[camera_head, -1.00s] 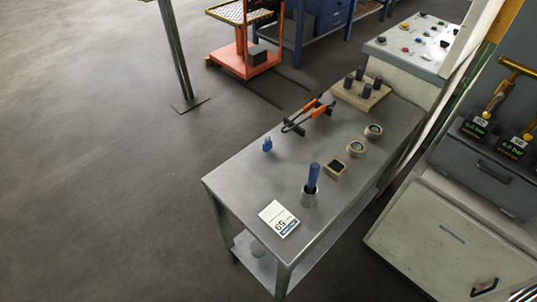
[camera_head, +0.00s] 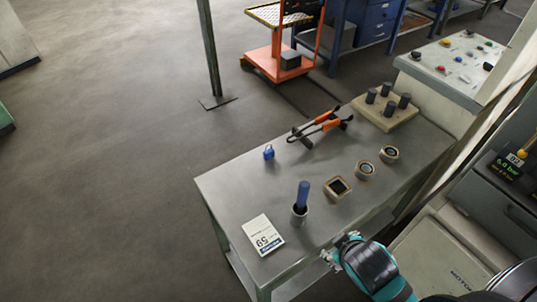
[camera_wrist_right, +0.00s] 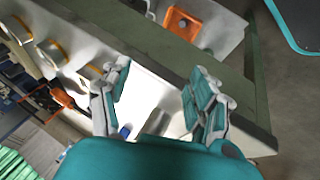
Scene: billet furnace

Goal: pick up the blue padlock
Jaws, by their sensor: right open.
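The small blue padlock (camera_head: 268,153) stands on the steel table (camera_head: 228,183), near its far left edge in the head view. My right gripper (camera_head: 338,248) comes in from the bottom right, at the table's front right edge, well apart from the padlock. In the right wrist view my right gripper (camera_wrist_right: 160,82) has its two fingers spread, with nothing held between them. I cannot make out the padlock in the wrist view; a small blue patch low between the fingers is too cut off to name. My left gripper is not in view.
On the table are a white card (camera_head: 263,235), a cup with a blue handle (camera_head: 300,212), three small round or square pieces, orange-handled tongs (camera_head: 320,126) and a board with dark pegs (camera_head: 385,107). A control panel (camera_head: 458,65) stands behind.

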